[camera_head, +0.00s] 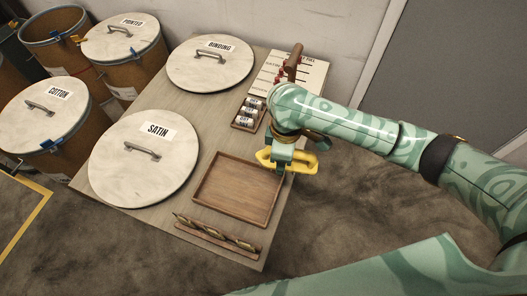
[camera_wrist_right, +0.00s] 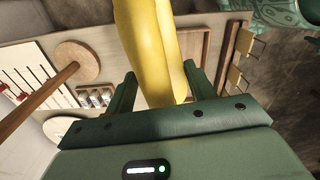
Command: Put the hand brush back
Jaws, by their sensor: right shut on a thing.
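A yellow thing (camera_head: 302,160), by its colour and shape perhaps the hand brush, is held by my right gripper (camera_head: 283,165). I see no bristles. It is above the right edge of the table, by the upper right corner of the empty wooden tray (camera_head: 268,222). In the right wrist view the yellow thing (camera_wrist_right: 150,45) runs up between the two green fingers of the right gripper (camera_wrist_right: 158,85), and its far end is cut off. My left gripper is not in view.
Round lids marked SATIN (camera_head: 130,180) and BINDING (camera_head: 205,75) lie on the table (camera_head: 100,180). Lidded drums are left.

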